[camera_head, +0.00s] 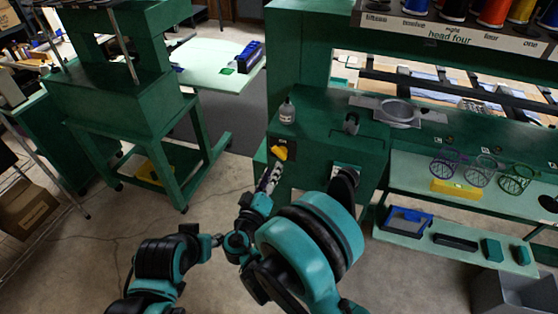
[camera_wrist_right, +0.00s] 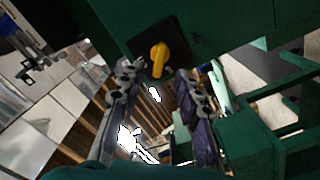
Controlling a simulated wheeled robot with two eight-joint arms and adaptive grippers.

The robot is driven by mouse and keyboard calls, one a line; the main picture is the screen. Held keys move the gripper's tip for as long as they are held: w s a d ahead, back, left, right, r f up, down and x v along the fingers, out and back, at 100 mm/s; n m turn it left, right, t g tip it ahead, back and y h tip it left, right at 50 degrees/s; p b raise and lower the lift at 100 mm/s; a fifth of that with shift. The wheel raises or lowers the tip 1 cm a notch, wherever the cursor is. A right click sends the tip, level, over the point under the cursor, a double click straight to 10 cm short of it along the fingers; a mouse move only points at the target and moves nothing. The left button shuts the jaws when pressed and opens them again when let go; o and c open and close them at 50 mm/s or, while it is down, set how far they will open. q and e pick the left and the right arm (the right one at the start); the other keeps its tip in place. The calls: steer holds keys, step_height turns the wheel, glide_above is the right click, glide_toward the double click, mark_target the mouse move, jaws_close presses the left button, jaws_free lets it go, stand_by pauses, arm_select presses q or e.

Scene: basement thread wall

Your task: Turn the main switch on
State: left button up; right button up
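The main switch is a yellow rotary knob (camera_head: 279,152) on a black square plate, on the front of the green machine cabinet (camera_head: 325,140). In the right wrist view the knob (camera_wrist_right: 158,60) shows ahead, between the lines of the two fingers, its handle close to upright in that picture. My right gripper (camera_head: 269,177) is just below the switch in the head view. In the wrist view its fingers (camera_wrist_right: 160,75) are spread apart with nothing between them, and the knob looks a little beyond the tips. I cannot make out my left gripper.
A clear bottle (camera_head: 287,111) stands on the cabinet top near a grey round part (camera_head: 398,112). A green stand (camera_head: 140,120) is at the left. Shelves at the right hold a yellow box (camera_head: 455,188) and a blue tray (camera_head: 408,219). Bare floor lies between.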

mark_target(280, 156)
steer(key=b+x, duration=0.1)
steer(key=x, duration=0.6)
